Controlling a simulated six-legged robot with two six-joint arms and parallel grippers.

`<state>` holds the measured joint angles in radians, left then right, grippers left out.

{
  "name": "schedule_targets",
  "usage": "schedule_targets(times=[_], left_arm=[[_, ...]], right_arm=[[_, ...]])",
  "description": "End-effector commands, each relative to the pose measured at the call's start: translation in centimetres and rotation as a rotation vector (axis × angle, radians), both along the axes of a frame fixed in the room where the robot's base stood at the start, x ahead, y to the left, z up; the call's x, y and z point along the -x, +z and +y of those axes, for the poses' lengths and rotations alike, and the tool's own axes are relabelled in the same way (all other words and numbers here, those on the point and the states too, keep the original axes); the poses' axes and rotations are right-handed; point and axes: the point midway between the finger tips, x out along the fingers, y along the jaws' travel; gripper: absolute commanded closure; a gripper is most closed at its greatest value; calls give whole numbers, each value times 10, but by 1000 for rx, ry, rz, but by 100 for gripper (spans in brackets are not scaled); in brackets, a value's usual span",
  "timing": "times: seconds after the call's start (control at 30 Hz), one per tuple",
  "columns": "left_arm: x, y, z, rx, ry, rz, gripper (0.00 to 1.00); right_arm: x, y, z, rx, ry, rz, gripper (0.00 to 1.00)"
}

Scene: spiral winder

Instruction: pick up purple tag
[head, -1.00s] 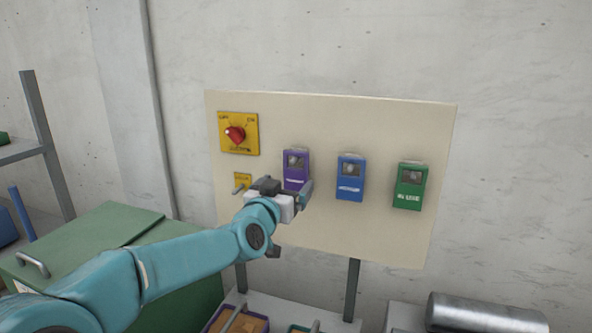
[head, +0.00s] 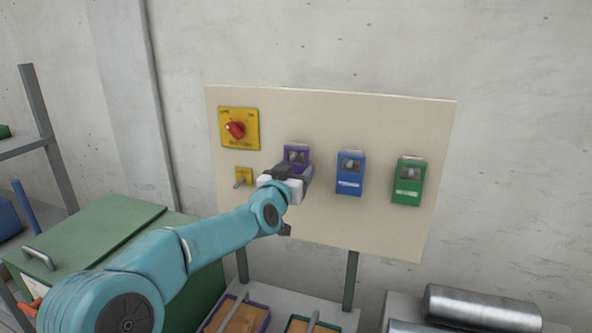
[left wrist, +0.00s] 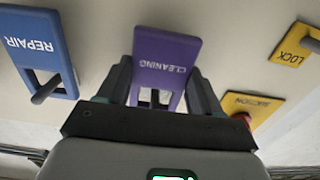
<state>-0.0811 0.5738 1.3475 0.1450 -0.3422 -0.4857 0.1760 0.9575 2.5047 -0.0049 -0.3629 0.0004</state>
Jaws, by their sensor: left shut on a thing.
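The purple tag (head: 296,155) hangs on the cream board, between the yellow switch plates and the blue tag. In the left wrist view the purple tag (left wrist: 165,62) reads "CLEANING" and appears upside down. My left gripper (head: 299,172) is at the tag's lower part and hides it in the head view. In the left wrist view the left gripper's fingers (left wrist: 160,90) are on both sides of the tag, shut on it. The tag still lies against the board, as far as I can tell. My right gripper is not in view.
A blue tag (head: 350,174) and a green tag (head: 408,181) hang to the right on the board (head: 330,225). A red knob (head: 236,129) on a yellow plate and a small lock plate (head: 243,175) are at left. Trays (head: 240,318) and metal rolls (head: 480,305) are below.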

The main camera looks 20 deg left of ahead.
Motion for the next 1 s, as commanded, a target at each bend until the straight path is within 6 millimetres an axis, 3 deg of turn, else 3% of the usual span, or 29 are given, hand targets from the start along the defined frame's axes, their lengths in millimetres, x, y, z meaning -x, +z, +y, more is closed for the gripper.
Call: schedule_targets(times=[0.37, 0.57, 0.8, 1.0], left_arm=[[7, 15, 1, 0, 0, -2, 65], [43, 14, 2, 0, 0, -3, 65], [112, 14, 4, 0, 0, -4, 65], [157, 15, 5, 1, 0, -3, 65]], right_arm=[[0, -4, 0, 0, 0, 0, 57], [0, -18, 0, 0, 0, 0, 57], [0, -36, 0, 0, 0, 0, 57], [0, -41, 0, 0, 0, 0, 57]])
